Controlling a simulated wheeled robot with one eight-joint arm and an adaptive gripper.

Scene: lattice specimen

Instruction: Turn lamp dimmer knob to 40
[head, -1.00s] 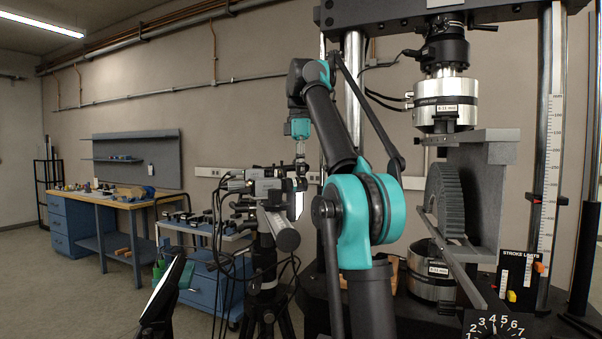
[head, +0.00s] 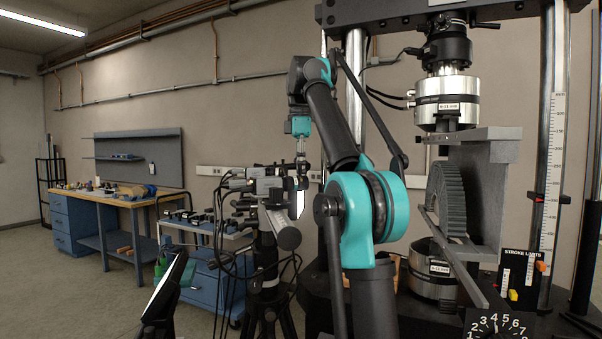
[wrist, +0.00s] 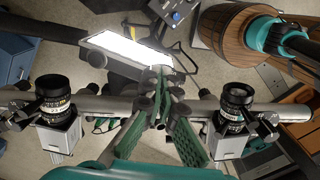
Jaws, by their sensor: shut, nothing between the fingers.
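My gripper (wrist: 160,88) is shut and empty in the wrist view, its green ribbed fingers meeting above a dark camera bar. In the head view my gripper (head: 301,158) hangs down behind the camera rig. A lit white lamp panel (wrist: 127,52) lies just beyond the fingertips, and its bright face (head: 297,203) shows edge-on in the head view.
Two cameras with lenses (wrist: 54,103) (wrist: 236,100) flank the fingers on the bar. Cables hang from the tripod rig (head: 268,225). A numbered dial (head: 494,326) sits on the test machine at right. Open floor (head: 80,300) lies at left.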

